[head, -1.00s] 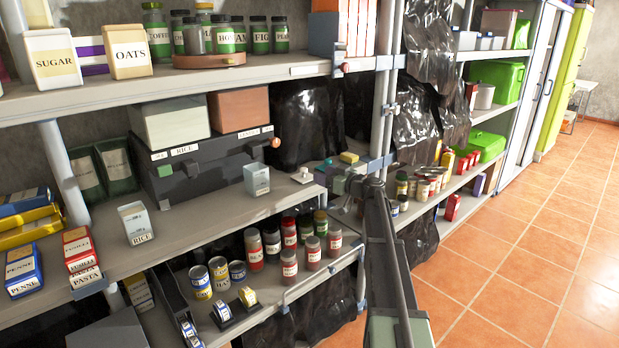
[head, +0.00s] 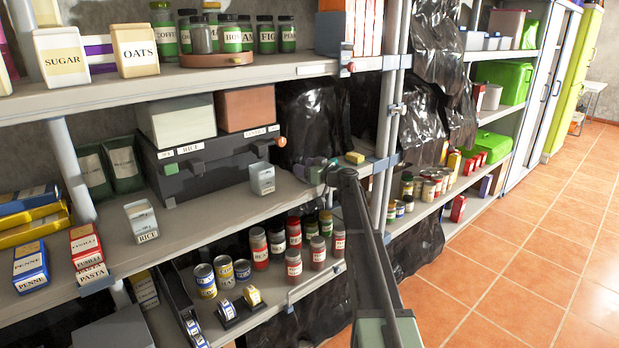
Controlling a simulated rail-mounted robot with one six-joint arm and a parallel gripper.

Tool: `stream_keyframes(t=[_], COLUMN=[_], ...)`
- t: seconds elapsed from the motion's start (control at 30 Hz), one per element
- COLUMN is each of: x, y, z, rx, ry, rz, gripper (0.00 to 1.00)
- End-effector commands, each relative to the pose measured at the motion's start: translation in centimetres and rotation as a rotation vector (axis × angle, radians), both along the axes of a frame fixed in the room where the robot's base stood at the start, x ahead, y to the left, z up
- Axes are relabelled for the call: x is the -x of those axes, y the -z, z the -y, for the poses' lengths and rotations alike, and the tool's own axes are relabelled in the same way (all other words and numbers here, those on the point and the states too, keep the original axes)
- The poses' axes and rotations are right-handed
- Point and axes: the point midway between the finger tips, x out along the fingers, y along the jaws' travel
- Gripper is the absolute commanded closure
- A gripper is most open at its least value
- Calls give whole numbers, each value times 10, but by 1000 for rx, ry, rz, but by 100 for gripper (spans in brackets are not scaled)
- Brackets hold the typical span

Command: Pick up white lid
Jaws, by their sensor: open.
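My gripper (head: 312,173) is at the right end of the middle shelf (head: 232,197), at the end of my arm, which comes in from the bottom right. Its jaws are open and small in the head view. I cannot make out the white lid clearly now; the gripper covers the spot on the shelf where a small white knobbed piece showed earlier. I cannot tell whether the jaws are around it or touching it.
A yellow block (head: 355,158) lies just right of the gripper. A pale grey box (head: 262,179) stands to its left, before a dark case (head: 215,165). Jars (head: 318,252) and cans (head: 205,280) fill the shelf below. Another shelf (head: 240,77) runs above.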

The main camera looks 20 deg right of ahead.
Motion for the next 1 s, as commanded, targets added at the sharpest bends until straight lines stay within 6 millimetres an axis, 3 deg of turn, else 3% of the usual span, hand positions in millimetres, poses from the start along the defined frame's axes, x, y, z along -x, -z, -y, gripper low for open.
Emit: stream_keyframes(t=[0.07,0.4,0.63,0.77,1.0], x=[0,1,2,14,73], y=[0,0,-3,-21,-57], z=[0,0,1,7,37], rx=[0,0,0,0,0], ry=[0,0,0,2,4], rz=[0,0,0,0,0], gripper=[44,94,95,95,95])
